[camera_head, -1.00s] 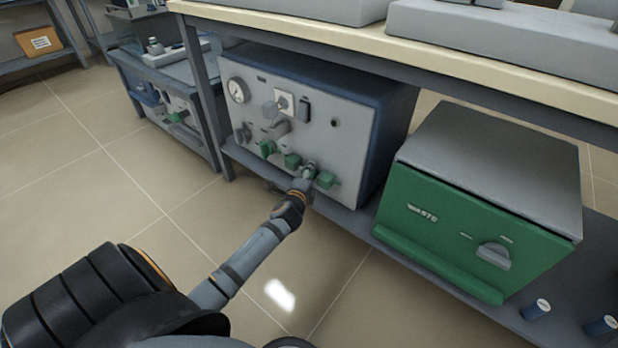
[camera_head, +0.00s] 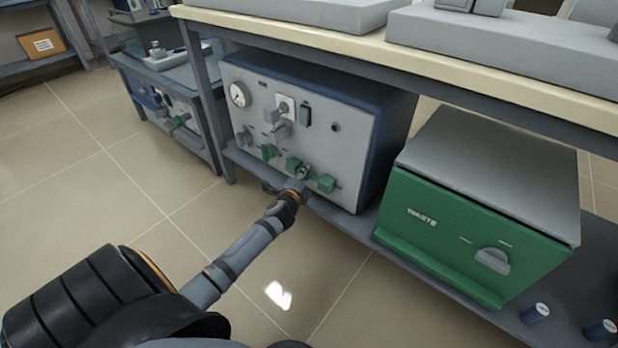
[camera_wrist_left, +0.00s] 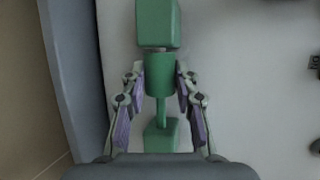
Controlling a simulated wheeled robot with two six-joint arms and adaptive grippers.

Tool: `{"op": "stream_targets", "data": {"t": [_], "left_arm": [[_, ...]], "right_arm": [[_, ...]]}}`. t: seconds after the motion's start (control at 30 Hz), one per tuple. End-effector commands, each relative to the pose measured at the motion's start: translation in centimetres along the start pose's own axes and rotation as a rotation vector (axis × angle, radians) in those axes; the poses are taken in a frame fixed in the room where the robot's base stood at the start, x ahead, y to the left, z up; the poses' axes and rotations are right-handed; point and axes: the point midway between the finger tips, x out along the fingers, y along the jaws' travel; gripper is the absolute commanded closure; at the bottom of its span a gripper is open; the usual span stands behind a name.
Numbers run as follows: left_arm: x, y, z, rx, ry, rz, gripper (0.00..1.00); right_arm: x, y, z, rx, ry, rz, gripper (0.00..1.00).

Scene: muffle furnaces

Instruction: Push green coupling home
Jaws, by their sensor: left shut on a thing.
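The furnace-like box with a grey front panel (camera_head: 262,120) has several green fittings low on its face. In the head view, one green block (camera_head: 292,164) sits left of my left gripper (camera_head: 303,174) and another green block (camera_head: 326,184) sits right of it. In the left wrist view, my left gripper (camera_wrist_left: 161,84) is shut on a green cylindrical coupling (camera_wrist_left: 160,72). The coupling lies between a large green block (camera_wrist_left: 158,22) and a smaller green block (camera_wrist_left: 160,136). A thin green rod links it to the smaller block.
A gauge (camera_head: 239,95), knobs and switches sit higher on the panel. A green-fronted WASTE box (camera_head: 460,240) stands to the right on the same low shelf. The bench top (camera_head: 480,72) overhangs above. The tiled floor in front is clear.

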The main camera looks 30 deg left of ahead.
Motion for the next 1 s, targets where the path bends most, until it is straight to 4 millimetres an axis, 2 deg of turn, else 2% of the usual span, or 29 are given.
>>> {"op": "stream_targets", "data": {"t": [0.07,0.3,0.33,0.5,0.83,1.0], "left_arm": [[0.3,-0.1,0.8,0.004,-0.002,0.002,1.00],[0.3,0.0,0.9,0.003,-0.005,0.002,1.00],[0.3,0.0,0.9,0.003,-0.004,0.002,0.66],[0.3,0.0,0.8,0.002,-0.003,0.001,0.46],[-0.2,0.0,0.8,0.001,-0.001,0.001,0.46],[-3.4,0.1,0.8,0.005,0.000,0.003,0.46]], "right_arm": [[0.3,0.1,-0.1,0.001,0.001,0.002,0.60],[0.2,0.1,-0.1,0.001,0.002,0.002,0.60],[0.2,0.1,-0.1,0.001,0.002,0.002,0.60],[0.2,0.1,-0.1,0.001,0.002,0.001,0.60],[0.3,0.1,-0.1,-0.001,0.005,0.004,0.60],[0.3,0.1,-0.1,0.000,0.004,0.003,0.60]]}}
